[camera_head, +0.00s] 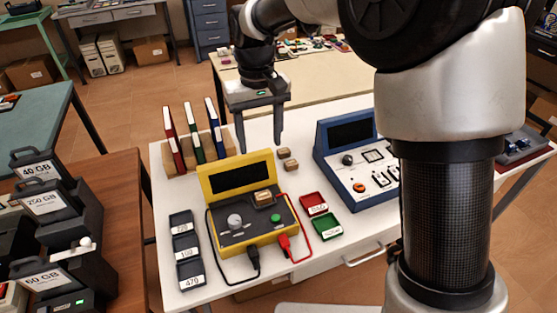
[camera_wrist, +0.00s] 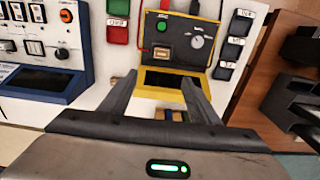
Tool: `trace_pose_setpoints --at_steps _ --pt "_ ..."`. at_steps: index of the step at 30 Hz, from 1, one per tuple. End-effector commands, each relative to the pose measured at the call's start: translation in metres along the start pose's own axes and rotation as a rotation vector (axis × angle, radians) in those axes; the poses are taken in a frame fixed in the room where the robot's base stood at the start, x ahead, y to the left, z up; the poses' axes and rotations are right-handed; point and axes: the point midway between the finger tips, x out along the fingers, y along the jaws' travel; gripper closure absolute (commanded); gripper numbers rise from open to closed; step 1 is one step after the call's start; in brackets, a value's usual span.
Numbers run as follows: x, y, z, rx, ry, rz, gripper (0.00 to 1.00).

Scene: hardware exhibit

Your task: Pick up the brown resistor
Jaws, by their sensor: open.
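Two small brown blocks, a rear one (camera_head: 284,153) and a nearer one (camera_head: 291,165), lie on the white table behind the yellow tester (camera_head: 236,174). A third brown block (camera_head: 263,198) sits on the tester's panel and shows in the wrist view (camera_wrist: 163,54). I cannot tell from their markings which is the brown resistor. My gripper (camera_head: 259,148) points down with its fingers apart and empty, above the table behind the tester, left of the two loose blocks. In the wrist view its fingertips (camera_wrist: 158,78) frame the tester's raised screen lid; the left finger hides part of the loose blocks.
A wooden rack (camera_head: 187,163) with red, green and blue binders stands left of my gripper. A blue console (camera_head: 350,165) stands right. Red (camera_head: 313,204) and green (camera_head: 327,227) trays and a labelled dark tray (camera_head: 186,248) flank the tester. Cables run along its front.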

Motion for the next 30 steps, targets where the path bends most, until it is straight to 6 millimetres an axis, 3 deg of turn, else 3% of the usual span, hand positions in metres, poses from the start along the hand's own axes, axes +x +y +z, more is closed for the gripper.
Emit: trace_pose_setpoints --at_steps 5,18,26,30 --pt "0.022 -0.004 -0.002 -0.007 -0.011 -0.002 0.44" --pt "0.112 -0.003 0.0 -0.006 -0.01 -0.002 0.44" --pt "0.131 -0.004 0.001 -0.005 -0.009 -0.002 0.44" --pt "0.15 -0.004 0.007 -0.006 -0.011 -0.002 0.44"
